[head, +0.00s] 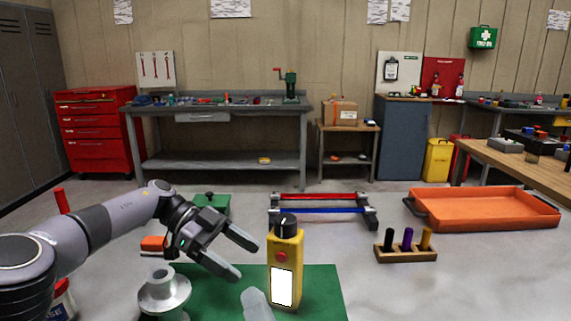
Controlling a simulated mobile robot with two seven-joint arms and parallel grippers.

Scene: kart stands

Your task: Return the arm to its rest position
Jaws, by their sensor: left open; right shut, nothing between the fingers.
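My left arm comes in from the left over the table. Its gripper (247,260) is open and empty, with its fingers pointing right toward the yellow box with a black knob (284,262). The box stands upright on the green mat (325,290), and I see a small gap between it and the fingertips. My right gripper (254,300) shows only as a pale grey tip at the bottom edge, in front of the box and lower left of it. It is shut and empty; the rest of that arm is out of view.
A metal flanged spool (164,293) stands left of the box. Behind are a green block (213,202), a rack with red and blue bars (320,210), a wooden holder with pegs (405,254) and an orange tray (485,212). Bare grey surface lies at the right front.

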